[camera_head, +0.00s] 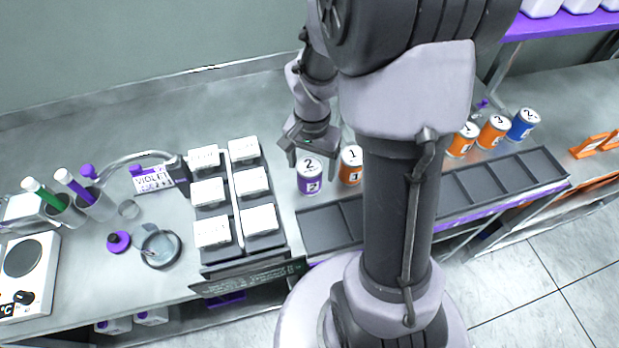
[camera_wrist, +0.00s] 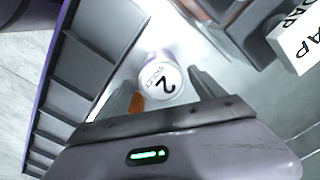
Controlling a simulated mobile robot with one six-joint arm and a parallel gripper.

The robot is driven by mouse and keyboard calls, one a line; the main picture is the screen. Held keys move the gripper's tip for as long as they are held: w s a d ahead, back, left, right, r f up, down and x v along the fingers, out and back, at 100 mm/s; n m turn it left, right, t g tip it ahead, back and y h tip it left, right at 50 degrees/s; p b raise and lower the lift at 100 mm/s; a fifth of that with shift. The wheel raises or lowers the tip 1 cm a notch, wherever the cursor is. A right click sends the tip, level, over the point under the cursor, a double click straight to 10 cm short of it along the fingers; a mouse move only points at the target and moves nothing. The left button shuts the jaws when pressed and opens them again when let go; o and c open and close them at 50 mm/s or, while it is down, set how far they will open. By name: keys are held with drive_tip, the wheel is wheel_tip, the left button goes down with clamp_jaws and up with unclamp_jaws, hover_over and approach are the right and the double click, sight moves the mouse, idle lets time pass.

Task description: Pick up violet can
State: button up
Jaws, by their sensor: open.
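The violet can (camera_head: 309,177) stands upright on the metal bench, with a white lid marked 2 and a violet band. My gripper (camera_head: 306,160) is open, just behind and above it in the head view. In the wrist view the can's lid (camera_wrist: 160,80) lies between and slightly beyond the two fingers of my gripper (camera_wrist: 165,85), with gaps at the sides. I cannot tell whether the fingers touch it.
An orange can (camera_head: 351,166) marked 1 stands close to its right. More orange cans (camera_head: 463,140) and a blue can (camera_head: 523,124) stand farther right. A grey slotted rack (camera_head: 325,226) runs along the front edge. White labelled boxes (camera_head: 257,219) stand in a dark holder at left.

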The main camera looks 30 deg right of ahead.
drive_tip(key=f, duration=0.1)
drive_tip(key=f+b, duration=0.1)
drive_tip(key=f, duration=0.1)
drive_tip(key=f+b, duration=0.1)
drive_tip(key=shift+a+f, duration=0.25)
drive_tip(key=shift+f, duration=0.1)
drive_tip(key=shift+r, duration=0.2)
drive_tip(key=shift+c, duration=0.2)
clamp_jaws()
